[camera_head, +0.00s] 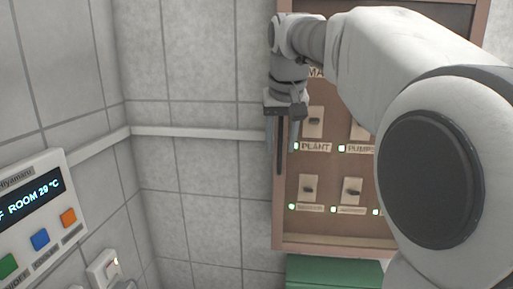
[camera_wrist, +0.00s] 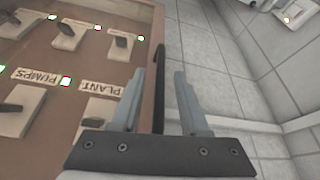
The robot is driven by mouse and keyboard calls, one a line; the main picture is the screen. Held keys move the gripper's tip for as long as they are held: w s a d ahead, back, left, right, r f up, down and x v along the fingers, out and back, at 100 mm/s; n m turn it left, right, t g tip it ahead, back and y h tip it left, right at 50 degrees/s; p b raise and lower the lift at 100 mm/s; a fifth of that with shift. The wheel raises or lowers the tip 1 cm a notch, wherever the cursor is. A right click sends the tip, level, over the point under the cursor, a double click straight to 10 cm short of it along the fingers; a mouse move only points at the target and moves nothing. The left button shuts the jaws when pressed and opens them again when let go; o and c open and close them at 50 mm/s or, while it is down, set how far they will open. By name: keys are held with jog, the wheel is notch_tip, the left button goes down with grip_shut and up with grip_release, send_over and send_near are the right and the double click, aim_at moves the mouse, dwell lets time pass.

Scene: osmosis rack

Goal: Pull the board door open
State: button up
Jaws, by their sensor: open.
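The board is a brown wall box (camera_head: 334,238) with several labelled switches and green lights, and it also shows in the wrist view (camera_wrist: 97,70). I cannot tell whether its front is clear glass. The door looks shut. A long dark upright handle (camera_head: 279,160) runs along the board's left edge; in the wrist view the handle (camera_wrist: 159,75) stands at the frame's edge. My gripper (camera_head: 281,146) is open and points down at this edge. In the wrist view its fingers (camera_wrist: 160,73) lie on either side of the handle, with gaps showing. Contact is not visible.
A white control panel (camera_head: 35,215) with a display and coloured buttons is on the left wall. A small white switch (camera_head: 107,268) sits below it. A green box (camera_head: 334,272) is under the board. A pale rail (camera_head: 190,132) crosses the tiled wall left of the board.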

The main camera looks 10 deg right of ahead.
jog(key=shift+w+f, duration=0.25)
jog(key=shift+f, duration=0.45)
grip_shut()
jog(key=shift+r, duration=0.1)
dwell(0.9)
